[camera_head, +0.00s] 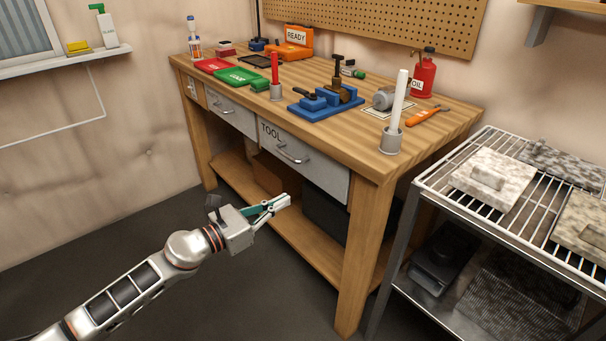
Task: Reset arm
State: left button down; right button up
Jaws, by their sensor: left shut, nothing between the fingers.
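My left gripper (276,205) reaches in from the lower left on its silver arm. It is shut and empty, in the air in front of the workbench (436,122), below its drawers. The fingertips appear in front of the lower shelf area, and no contact with the bench can be made out. My right gripper is not in view.
The bench carries a blue vise (325,103), red tray (212,65), green tray (238,76), white rod in a holder (391,141) and red oil can (424,76). A wire rack (452,206) with stone-like slabs stands right. The floor (110,235) at left is clear.

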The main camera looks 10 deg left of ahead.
pick_arm(q)
jog(key=s+f+m+g+y+p, duration=0.1)
jog(key=s+f+m, duration=0.4)
jog(key=s+m, duration=0.6)
jog(key=s+a+f+m+g+y+p, duration=0.1)
jog(key=s+f+m+y+p, duration=0.3)
jog(key=s+m, duration=0.6)
jog(key=s+a+f+m+g+y+p, duration=0.1)
jog(key=s+f+m+y+p, duration=0.2)
jog(key=s+f+m+p, duration=0.3)
jog(key=s+f+m, duration=0.1)
jog(key=s+m, duration=0.4)
jog(key=s, duration=0.5)
jog(key=shift+s+f+m+g, duration=0.15)
jog(key=shift+m+g, duration=0.15)
jog(key=shift+g, duration=0.1)
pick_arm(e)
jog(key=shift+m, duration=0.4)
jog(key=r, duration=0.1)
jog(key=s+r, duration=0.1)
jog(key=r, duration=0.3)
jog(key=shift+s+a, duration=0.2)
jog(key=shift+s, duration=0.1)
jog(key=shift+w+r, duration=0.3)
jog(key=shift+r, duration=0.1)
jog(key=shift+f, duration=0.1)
